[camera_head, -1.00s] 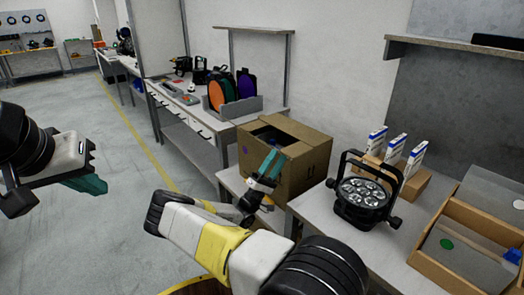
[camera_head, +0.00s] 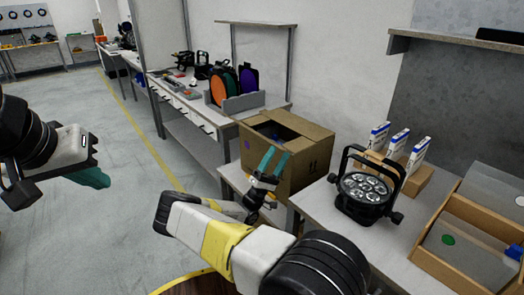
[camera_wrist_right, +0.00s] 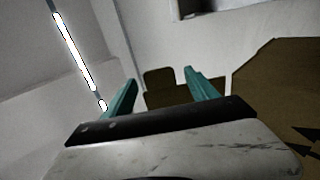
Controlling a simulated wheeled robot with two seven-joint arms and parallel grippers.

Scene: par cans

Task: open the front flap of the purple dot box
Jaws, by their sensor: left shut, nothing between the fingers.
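The purple dot box is a brown cardboard box (camera_head: 312,172) on the low bench, with a purple dot on its left side. Its top is partly open and the inside looks dark. My right gripper (camera_head: 273,160) is open, its two teal fingers pointing up in front of the box and hiding part of it. In the right wrist view my right gripper (camera_wrist_right: 158,85) has its fingers apart, with brown cardboard (camera_wrist_right: 160,80) showing beyond and between them. Whether they touch a flap I cannot tell. My left gripper (camera_head: 92,177) is shut and empty, far left over the floor.
A black par can light (camera_head: 365,187) stands on the bench right of the box. White-and-blue cartons (camera_head: 397,145) stand behind it. An open cardboard tray (camera_head: 440,262) lies at the right. A bench with coloured discs (camera_head: 225,88) stands behind. The floor at left is clear.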

